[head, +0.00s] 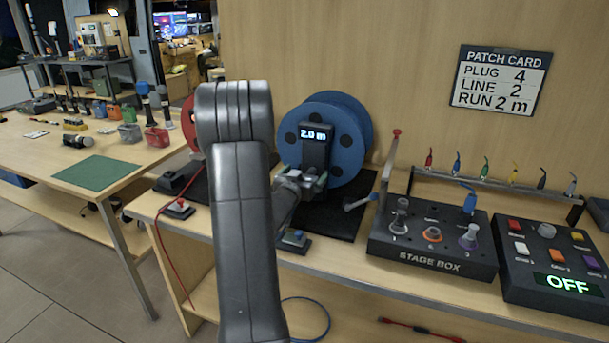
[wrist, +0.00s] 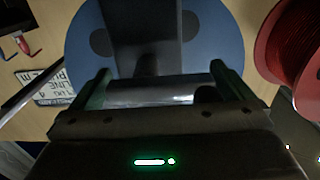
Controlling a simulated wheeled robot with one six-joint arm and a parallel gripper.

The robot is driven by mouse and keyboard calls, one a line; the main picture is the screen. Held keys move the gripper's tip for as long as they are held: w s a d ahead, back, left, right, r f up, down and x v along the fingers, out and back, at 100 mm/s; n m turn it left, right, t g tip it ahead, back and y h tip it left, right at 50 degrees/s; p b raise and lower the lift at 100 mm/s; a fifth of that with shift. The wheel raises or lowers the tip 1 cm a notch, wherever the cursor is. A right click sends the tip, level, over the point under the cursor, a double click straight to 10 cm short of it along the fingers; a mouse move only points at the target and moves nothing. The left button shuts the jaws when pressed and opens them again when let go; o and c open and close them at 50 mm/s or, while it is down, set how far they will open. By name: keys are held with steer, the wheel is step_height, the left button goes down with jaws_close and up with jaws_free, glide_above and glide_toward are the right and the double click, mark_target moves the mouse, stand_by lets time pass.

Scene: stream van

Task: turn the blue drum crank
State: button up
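The blue drum (head: 350,135) stands upright on a dark base, behind a dark post with a display reading "2.0 m". It fills the upper middle of the wrist view (wrist: 220,45). My gripper (head: 305,181) is in front of the post, low on the drum. In the wrist view its two greenish fingers (wrist: 160,85) stand wide apart. A pale grey bar (wrist: 150,93) shows between them; I cannot tell if it is a crank grip or whether the fingers touch it. A grey lever (head: 360,202) sticks out at the drum's lower right.
The red drum (wrist: 293,45) is close beside, mostly behind my arm in the head view. The stage box (head: 432,238), with a raised red-tipped lever (head: 391,150), and a button panel reading "OFF" (head: 555,265) stand to the right. The patch card (head: 500,80) hangs on the wall.

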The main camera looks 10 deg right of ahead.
steer(key=shift+a, duration=0.1)
steer(key=b+v, duration=0.1)
steer(key=v, duration=1.2)
steer(key=shift+s, duration=0.35)
steer(key=shift+w+a, duration=0.1)
steer(key=w+d+m, duration=0.1)
steer(key=w+d, duration=0.6)
steer(key=w, duration=0.4)
steer(key=shift+w+d+p, duration=0.2)
steer(key=shift+d+p, duration=0.1)
steer(key=shift+p, duration=0.1)
steer(key=shift+n, duration=0.3)
